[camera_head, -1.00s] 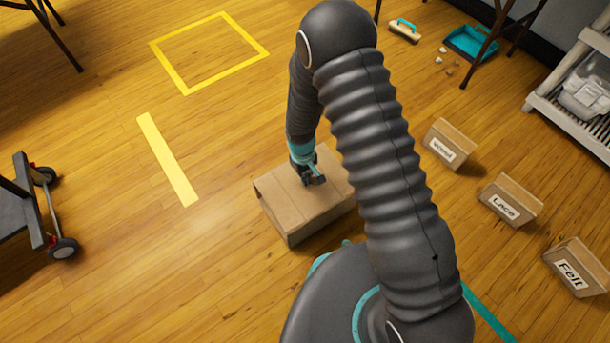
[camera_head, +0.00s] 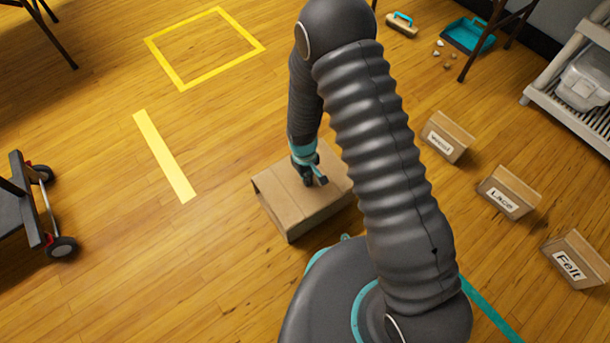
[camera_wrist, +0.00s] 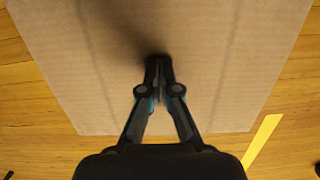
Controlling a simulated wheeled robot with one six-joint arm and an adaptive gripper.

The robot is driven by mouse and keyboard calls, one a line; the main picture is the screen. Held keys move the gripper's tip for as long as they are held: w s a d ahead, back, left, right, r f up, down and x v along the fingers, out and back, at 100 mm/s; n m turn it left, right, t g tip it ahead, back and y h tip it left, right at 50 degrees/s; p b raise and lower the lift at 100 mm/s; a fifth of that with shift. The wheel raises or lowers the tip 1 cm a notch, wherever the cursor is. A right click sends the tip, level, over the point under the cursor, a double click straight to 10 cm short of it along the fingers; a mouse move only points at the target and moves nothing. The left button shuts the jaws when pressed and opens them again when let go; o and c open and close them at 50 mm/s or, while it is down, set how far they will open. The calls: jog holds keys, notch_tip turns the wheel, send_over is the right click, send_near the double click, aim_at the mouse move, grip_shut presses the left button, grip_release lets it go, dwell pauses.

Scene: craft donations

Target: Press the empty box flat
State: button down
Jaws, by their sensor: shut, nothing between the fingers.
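The brown cardboard box (camera_head: 285,208) lies on the wooden floor in front of my base, still with some height. Its top is a broad flat panel, and it fills most of the wrist view (camera_wrist: 230,60). My arm hides its right part. My gripper (camera_head: 318,182) is shut and empty, pointing down at the top panel. In the wrist view the closed fingertips (camera_wrist: 158,62) are over the panel with a dark shadow right by them. They are at or very near the surface; I cannot tell if they touch.
Small labelled boxes, one Lace (camera_head: 507,193) and one Felt (camera_head: 575,260), stand to the right with another box (camera_head: 446,138). A wheeled cart (camera_head: 35,205) is at left. A yellow taped square (camera_head: 183,83) and strip (camera_head: 163,157) mark open floor. A teal dustpan (camera_head: 467,36) lies behind.

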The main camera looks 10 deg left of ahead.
jog(key=shift+s+d+f, duration=0.15)
jog(key=shift+d, duration=0.05)
